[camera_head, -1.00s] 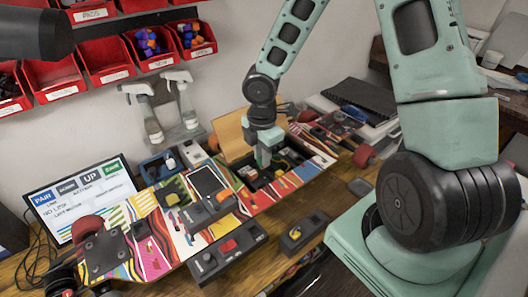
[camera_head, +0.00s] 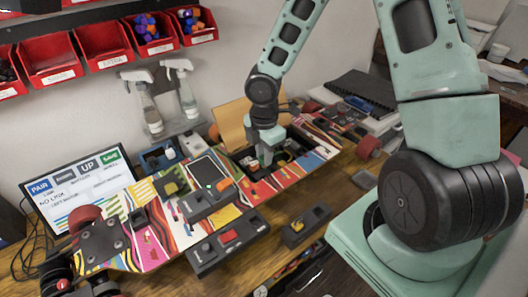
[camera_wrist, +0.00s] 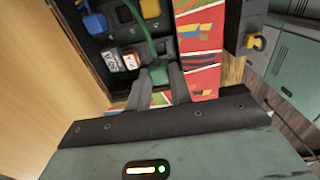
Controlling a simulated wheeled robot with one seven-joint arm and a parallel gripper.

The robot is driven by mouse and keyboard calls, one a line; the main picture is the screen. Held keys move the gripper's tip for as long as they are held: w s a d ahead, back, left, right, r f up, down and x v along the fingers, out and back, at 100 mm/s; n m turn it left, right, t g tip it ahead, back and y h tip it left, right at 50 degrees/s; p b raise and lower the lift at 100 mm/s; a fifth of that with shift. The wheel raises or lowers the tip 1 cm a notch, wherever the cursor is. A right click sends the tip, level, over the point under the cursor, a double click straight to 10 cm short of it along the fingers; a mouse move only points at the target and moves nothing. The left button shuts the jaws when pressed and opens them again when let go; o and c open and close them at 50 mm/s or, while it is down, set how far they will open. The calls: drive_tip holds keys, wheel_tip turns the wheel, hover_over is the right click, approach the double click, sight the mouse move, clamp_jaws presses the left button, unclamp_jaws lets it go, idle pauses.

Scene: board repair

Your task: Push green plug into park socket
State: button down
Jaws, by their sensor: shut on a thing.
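My gripper (camera_wrist: 161,76) is shut on the green plug (camera_wrist: 158,96) in the wrist view; the fingers hide much of the plug. A green cable (camera_wrist: 143,34) runs up from it across the dark compartment (camera_wrist: 118,38). In the head view my gripper (camera_head: 266,154) reaches down into the open compartment of the colourful board (camera_head: 262,190). The plug's tip is hidden, and I cannot tell whether it touches a socket. I cannot pick out which socket is the park socket.
A monitor (camera_head: 80,188), spray bottles (camera_head: 143,103) and red bins (camera_head: 104,43) are around the board.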

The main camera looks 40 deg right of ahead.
drive_tip(key=shift+f+b, duration=0.95)
drive_tip(key=shift+f, duration=0.5)
drive_tip(key=shift+f+b, duration=0.95)
drive_tip(key=shift+f, duration=0.8)
idle(2.3)
drive_tip(key=c, duration=1.2)
unclamp_jaws()
drive_tip(key=shift+s, duration=0.1)
drive_tip(key=shift+s, duration=0.1)
drive_tip(key=shift+c, duration=0.8)
drive_tip(key=shift+r, duration=0.15)
